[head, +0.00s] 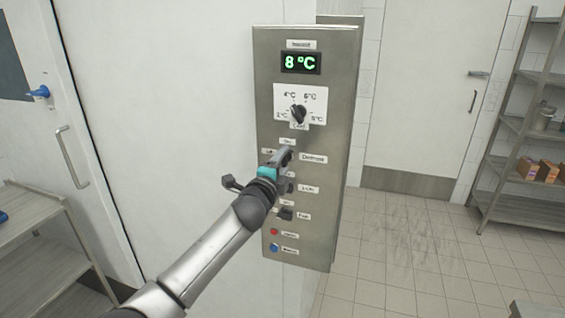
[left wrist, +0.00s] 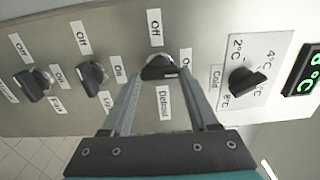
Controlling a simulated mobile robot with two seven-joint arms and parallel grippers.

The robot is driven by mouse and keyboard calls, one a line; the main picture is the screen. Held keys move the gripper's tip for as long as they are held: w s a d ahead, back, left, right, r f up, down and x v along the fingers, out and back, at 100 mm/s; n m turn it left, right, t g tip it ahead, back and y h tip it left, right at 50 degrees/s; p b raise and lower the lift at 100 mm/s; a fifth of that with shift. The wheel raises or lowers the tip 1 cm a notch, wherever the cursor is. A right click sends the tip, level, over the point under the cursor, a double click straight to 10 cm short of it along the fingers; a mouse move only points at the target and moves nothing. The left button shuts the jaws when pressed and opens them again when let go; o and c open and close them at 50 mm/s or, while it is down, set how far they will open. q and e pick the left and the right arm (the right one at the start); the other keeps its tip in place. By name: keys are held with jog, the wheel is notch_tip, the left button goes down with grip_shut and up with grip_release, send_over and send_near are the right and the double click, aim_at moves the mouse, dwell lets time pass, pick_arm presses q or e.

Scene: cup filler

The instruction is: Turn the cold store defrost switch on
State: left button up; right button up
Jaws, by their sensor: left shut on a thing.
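The steel control panel (head: 338,130) is on the wall in the middle of the head view. The black Defrost switch (left wrist: 160,68) shows in the left wrist view, with an Off label above it and an On label at its right, partly hidden by a finger. The white Defrost label (head: 313,159) is beside my left gripper (head: 284,157) in the head view. My left gripper is at the panel, shut on the Defrost switch, with a finger on either side of it. The gripper hides most of this switch in the head view. My right gripper is not in view.
The temperature dial (head: 298,114) is above, under a green display (head: 301,62) reading 8 °C. The Lights switch (left wrist: 91,78) and Fan switch (left wrist: 34,84) sit close by. A red button (head: 274,232) and blue button (head: 274,247) are lower. Open floor lies right of the panel.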

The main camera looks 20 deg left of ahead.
pick_arm(q)
jog(key=o, duration=1.4)
jog(key=shift+s, duration=0.1)
jog(key=s, duration=1)
jog(key=s+b, duration=0.1)
jog(key=s, duration=0.4)
jog(key=shift+a, duration=0.25)
